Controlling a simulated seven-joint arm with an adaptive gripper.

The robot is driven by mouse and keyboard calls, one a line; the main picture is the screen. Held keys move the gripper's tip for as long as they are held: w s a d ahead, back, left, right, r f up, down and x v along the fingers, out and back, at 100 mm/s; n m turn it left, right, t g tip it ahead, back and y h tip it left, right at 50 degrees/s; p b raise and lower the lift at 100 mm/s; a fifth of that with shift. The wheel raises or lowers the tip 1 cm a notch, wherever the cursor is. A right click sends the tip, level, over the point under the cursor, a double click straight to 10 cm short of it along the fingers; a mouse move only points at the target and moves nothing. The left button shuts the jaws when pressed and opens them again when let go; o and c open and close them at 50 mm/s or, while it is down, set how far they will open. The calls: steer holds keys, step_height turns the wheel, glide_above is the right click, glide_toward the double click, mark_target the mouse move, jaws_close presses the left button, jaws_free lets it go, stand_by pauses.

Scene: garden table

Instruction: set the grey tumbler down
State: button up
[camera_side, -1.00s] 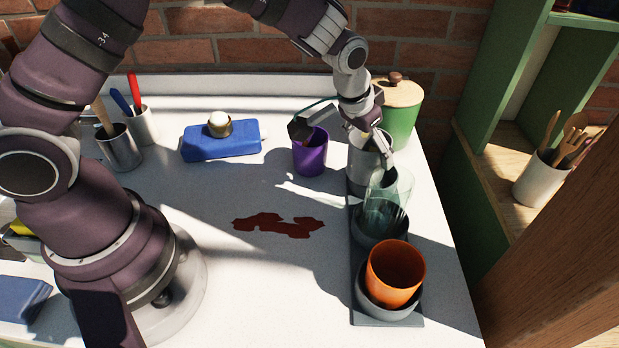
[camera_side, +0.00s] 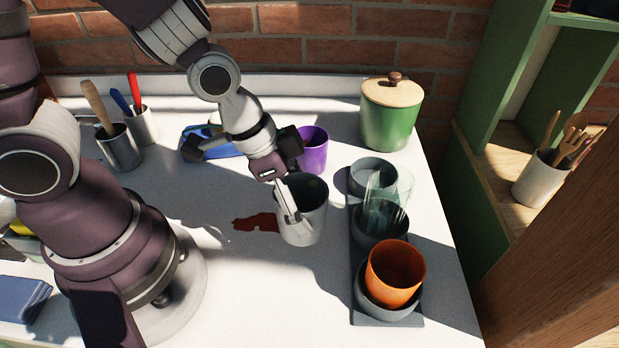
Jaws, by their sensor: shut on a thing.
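The grey tumbler (camera_side: 311,219) is upright over the middle of the white table, in front of the right part of a red-brown stain (camera_side: 254,223). My gripper (camera_side: 287,203) is shut on its wall, with the fingers at the near left rim. I cannot tell whether its base touches the table. To its right is a dark grey holder (camera_side: 357,236) with three round cups. The back cup (camera_side: 372,180) is empty, the middle one has a clear glass (camera_side: 388,203), and the front one has an orange tumbler (camera_side: 396,268).
A purple cup (camera_side: 313,152) stands just behind my gripper. A green lidded jar (camera_side: 389,115) is at the back right. A blue item (camera_side: 222,148) is partly hidden by my arm. Utensil pots (camera_side: 119,150) stand back left. The front middle of the table is clear.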

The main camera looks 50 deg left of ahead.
steer(key=s+d+r+m+g+h, duration=0.2)
steer(key=s+d+m+g, duration=0.4)
steer(key=m, duration=0.8)
steer(key=shift+m+t+y, duration=0.3)
steer(key=shift+m, duration=0.1)
steer(key=x, duration=0.2)
steer(key=a+x, duration=0.1)
steer(key=x, duration=0.3)
steer(key=shift+a+f, duration=0.1)
steer(key=shift+f, duration=0.55)
steer(key=shift+w+f, duration=0.1)
steer(key=shift+f, duration=0.25)
steer(key=shift+f, duration=0.1)
steer(key=o, duration=1.2)
steer(key=shift+c, duration=0.2)
